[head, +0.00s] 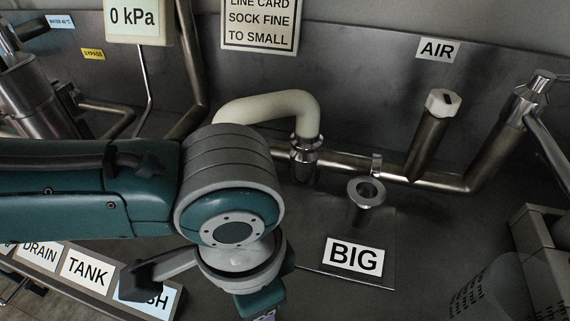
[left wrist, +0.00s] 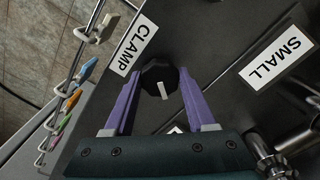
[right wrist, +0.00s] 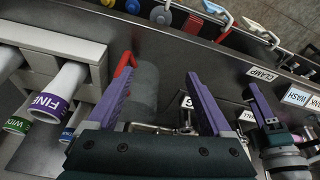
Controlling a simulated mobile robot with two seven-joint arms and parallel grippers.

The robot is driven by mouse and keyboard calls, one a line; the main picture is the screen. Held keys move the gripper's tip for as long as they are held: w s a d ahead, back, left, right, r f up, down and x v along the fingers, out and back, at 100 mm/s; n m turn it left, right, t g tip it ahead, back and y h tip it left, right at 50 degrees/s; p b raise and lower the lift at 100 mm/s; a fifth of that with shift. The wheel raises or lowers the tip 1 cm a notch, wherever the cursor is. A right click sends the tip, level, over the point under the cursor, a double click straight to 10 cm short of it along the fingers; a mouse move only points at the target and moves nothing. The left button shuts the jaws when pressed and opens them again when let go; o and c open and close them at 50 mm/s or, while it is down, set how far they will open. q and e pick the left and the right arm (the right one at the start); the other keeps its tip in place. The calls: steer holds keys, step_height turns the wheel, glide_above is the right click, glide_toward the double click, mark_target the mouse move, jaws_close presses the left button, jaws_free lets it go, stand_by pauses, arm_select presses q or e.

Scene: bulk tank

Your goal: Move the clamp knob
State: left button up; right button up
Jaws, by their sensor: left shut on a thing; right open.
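The clamp knob (left wrist: 157,72) is a black round knob with a white pointer line, beside the CLAMP label (left wrist: 134,44) in the left wrist view. My left gripper (left wrist: 160,80) has its purple fingers on both sides of the knob and is shut on it. In the head view my left arm hides the knob, and only a bit of the gripper shows at the bottom edge. In the right wrist view my left gripper (right wrist: 262,105) shows at the right, below the CLAMP label (right wrist: 262,74). My right gripper (right wrist: 160,76) is open and empty.
In the head view a steel socket (head: 366,192) stands by the BIG label (head: 354,257), near a cream hose (head: 268,104) and steel pipes. The right wrist view shows a grey rack (right wrist: 55,40) with a FINE tube (right wrist: 62,88), a red handle (right wrist: 124,64) and a hook rail.

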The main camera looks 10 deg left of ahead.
arm_select(q)
steer(key=m+p, duration=0.1)
steer(key=m, duration=0.2)
steer(key=shift+r+m+p, duration=0.15)
steer(key=shift+m+p, duration=0.15)
steer(key=shift+m, duration=0.1)
steer(key=shift+m+p, duration=0.5)
steer(key=shift+m, duration=1.4)
steer(key=o, duration=1.4)
step_height(320, 180, up, 10)
steer(key=p, duration=0.3)
